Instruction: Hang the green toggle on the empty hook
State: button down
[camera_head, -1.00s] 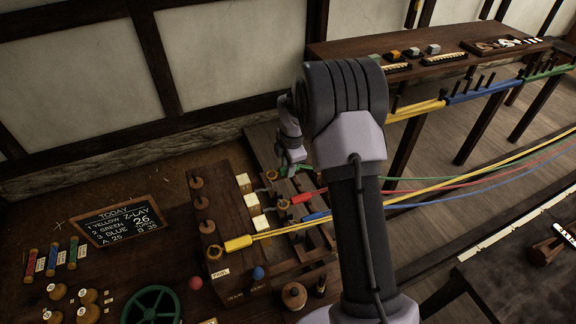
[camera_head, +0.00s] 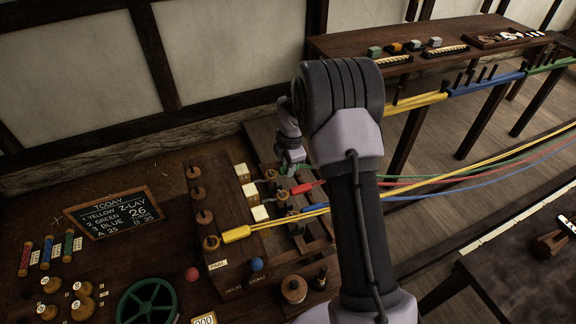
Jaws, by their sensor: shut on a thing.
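My gripper (camera_head: 290,164) is left of the large arm link, above the dark sledge frame behind the wooden block. It is shut on the green toggle (camera_head: 287,171), of which only a small green part shows. A green rope runs off to the right. The red toggle (camera_head: 303,188) lies just below and right of it, with a hook post (camera_head: 282,195) beside it. The yellow toggle (camera_head: 236,234) is at the front left peg. The blue toggle (camera_head: 312,210) is partly hidden by yellow rope. Which hook is empty is not clear, as they are small and partly covered.
A wooden block (camera_head: 222,200) with several pegs and cream cubes stands left of the gripper. Yellow, red, green and blue ropes (camera_head: 470,184) stretch to the right behind my arm. A chalkboard (camera_head: 113,212), spools and a green wheel (camera_head: 147,301) lie at lower left.

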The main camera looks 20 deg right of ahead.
jog(key=shift+f, duration=0.2)
jog(key=c, duration=1.1)
grip_release()
jog(key=shift+c, duration=0.2)
notch_tip(320, 180, up, 8)
jog(key=p, duration=0.5)
jog(key=shift+r+p, duration=0.15)
jog(key=shift+p, duration=0.25)
